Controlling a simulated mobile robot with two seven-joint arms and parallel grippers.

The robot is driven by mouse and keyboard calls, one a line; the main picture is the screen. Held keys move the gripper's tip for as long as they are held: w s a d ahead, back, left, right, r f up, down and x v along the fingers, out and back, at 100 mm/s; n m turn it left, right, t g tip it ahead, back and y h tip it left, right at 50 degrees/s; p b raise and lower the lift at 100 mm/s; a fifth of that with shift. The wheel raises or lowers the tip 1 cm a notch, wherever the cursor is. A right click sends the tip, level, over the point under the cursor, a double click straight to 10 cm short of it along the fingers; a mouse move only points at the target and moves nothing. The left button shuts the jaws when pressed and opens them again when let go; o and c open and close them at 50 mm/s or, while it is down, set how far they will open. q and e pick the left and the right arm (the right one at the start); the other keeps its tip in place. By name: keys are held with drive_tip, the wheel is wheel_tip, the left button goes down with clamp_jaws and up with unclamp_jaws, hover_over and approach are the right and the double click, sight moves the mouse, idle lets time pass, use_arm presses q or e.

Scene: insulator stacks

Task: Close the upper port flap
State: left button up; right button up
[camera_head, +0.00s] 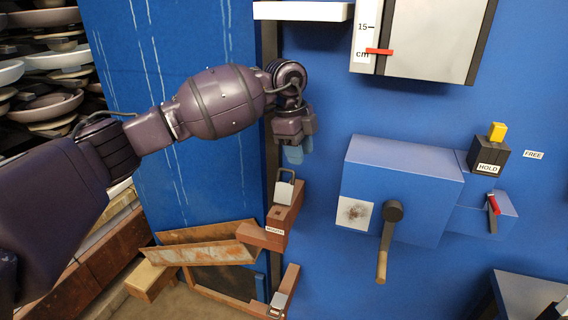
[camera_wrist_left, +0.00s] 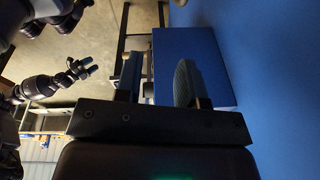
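A rusty flap (camera_head: 205,253) hangs tilted outward at the bottom left of the head view, with a dark opening below it. It looks like the port flap, but I cannot tell for certain that it is the upper one. A brown block with a metal latch (camera_head: 284,192) stands at its right end. My left gripper (camera_head: 295,153) points down above the latch, apart from it and from the flap. The wrist view shows its two fingers (camera_wrist_left: 158,80) apart with no held thing visible between them. A dark gripper (camera_wrist_left: 82,68), apparently my right, shows small in that view; its opening is unclear.
A blue box with a crank (camera_head: 383,245) juts from the blue wall at right, with a HOLD block (camera_head: 488,158) beside it. A white ledge (camera_head: 300,11) is above my gripper. A second latch (camera_head: 280,301) sits low. Stacked dishes (camera_head: 45,105) stand at left.

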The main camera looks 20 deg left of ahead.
use_arm(q)
wheel_tip(320, 180, up, 5)
drive_tip(key=n+t+y, duration=0.1)
drive_tip(key=n+y, duration=0.1)
hover_over(285, 185)
drive_tip(key=f, duration=0.3)
drive_tip(key=w+f, duration=0.1)
drive_tip(key=f, duration=0.7)
drive_tip(key=shift+w+b, duration=0.25)
drive_tip(key=shift+b, duration=0.05)
clamp_jaws()
